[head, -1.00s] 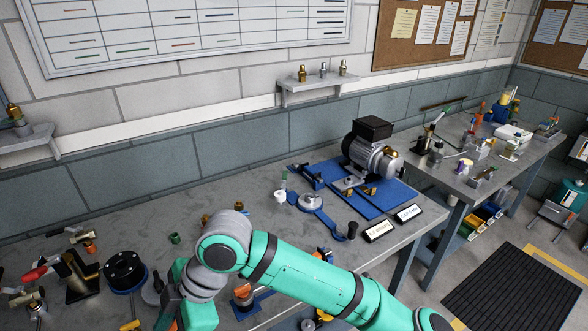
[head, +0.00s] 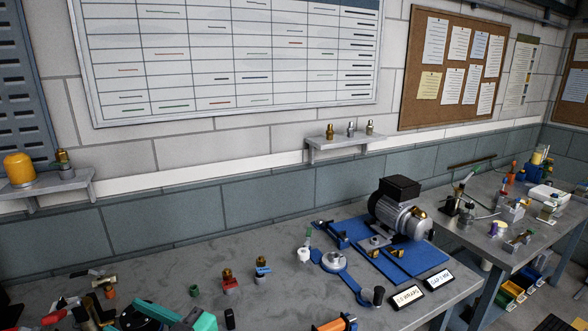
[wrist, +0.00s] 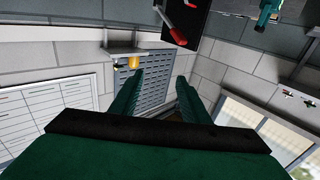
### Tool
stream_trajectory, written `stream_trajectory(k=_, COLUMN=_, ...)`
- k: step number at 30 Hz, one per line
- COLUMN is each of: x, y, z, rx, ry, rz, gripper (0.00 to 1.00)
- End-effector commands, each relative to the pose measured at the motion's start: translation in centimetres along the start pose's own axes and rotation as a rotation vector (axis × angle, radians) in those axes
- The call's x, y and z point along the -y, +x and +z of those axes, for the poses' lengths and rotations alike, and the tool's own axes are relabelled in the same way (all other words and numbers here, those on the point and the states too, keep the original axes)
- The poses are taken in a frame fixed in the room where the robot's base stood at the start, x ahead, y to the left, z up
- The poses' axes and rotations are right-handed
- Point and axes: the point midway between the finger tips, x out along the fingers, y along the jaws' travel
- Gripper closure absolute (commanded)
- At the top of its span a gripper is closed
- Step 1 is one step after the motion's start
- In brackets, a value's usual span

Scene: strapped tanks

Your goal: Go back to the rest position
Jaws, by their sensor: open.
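My gripper (wrist: 158,88) shows in the wrist view with two dark green fingers spread apart and nothing between them. Beyond the fingers are a grey slotted panel and the wall, so the gripper is clear of the bench. In the head view only a teal part of my arm shows at the bottom edge; the gripper's fingers cannot be made out there.
The grey workbench (head: 140,285) holds a motor pump (head: 400,210) on a blue mat (head: 425,262) and several brass valves. A second bench (head: 480,232) stands at right. Small wall shelves (head: 345,143) hold fittings. A whiteboard (head: 230,55) hangs above.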

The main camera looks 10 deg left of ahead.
Motion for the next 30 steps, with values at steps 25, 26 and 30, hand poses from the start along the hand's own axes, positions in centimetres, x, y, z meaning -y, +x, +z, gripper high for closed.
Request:
stream_trajectory(k=25, x=-5.4, y=-13.7, z=14.4, rx=-0.294, ry=0.432, rz=0.815, gripper=0.58)
stream_trajectory(k=26, x=-5.1, y=-14.5, z=15.2, rx=-0.290, ry=0.438, rz=0.844, gripper=0.58)
stream_trajectory(k=30, x=-3.4, y=-18.1, z=18.8, rx=-0.261, ry=0.457, rz=0.971, gripper=0.58)
